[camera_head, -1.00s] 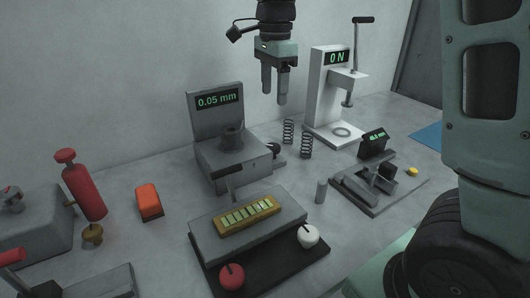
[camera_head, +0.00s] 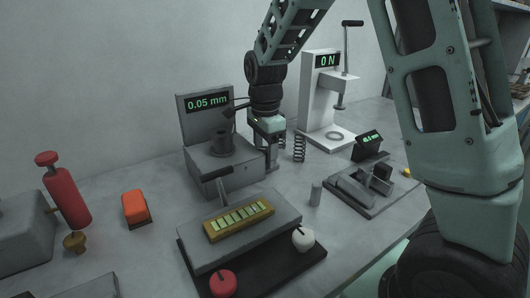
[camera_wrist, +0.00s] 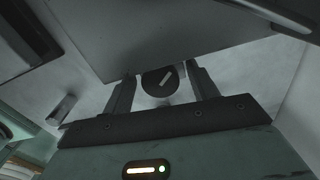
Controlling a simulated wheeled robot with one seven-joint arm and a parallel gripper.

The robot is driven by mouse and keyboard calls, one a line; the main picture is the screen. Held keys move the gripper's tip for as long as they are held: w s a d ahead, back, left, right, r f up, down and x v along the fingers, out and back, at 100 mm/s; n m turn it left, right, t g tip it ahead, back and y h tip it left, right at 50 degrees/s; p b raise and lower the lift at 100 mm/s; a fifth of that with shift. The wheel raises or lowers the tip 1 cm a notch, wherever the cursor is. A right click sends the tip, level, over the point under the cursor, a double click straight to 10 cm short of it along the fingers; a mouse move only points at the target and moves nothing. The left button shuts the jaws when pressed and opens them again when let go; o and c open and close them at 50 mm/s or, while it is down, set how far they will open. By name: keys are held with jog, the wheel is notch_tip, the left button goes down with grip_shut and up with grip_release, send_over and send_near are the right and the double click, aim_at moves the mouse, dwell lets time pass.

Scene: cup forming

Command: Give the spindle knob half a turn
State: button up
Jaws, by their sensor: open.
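The spindle knob (camera_wrist: 153,84) is a dark round disc with a pale slanted index line, seen in the wrist view. It sits on the right side of the grey device (camera_head: 222,181) whose display reads 0.05 mm. My gripper (camera_wrist: 161,76) is open, with one finger on each side of the knob in that view. I cannot tell whether the fingers touch it. In the head view my gripper (camera_head: 271,164) points down beside the device's right side and hides the knob.
Coil springs (camera_head: 299,148) stand just right of my gripper, near the white press (camera_head: 320,100) reading 0 N. A gauge block tray (camera_head: 238,222) lies in front, with a small grey cylinder (camera_head: 316,192) to its right. An orange block (camera_head: 137,207) sits left.

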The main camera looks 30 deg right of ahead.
aim_at(265, 149)
jog(key=c, duration=1)
jog(key=shift+r+n+p, duration=0.25)
jog(key=shift+n+p, duration=0.75)
jog(key=shift+p, duration=0.05)
jog(key=n, duration=0.1)
jog(key=n+p, duration=0.1)
jog(key=shift+f+n, duration=0.25)
jog(key=shift+n, duration=0.15)
jog(key=o, duration=1)
notch_tip(265, 149, up, 17)
jog(key=p, duration=0.3)
jog(key=shift+r, duration=0.2)
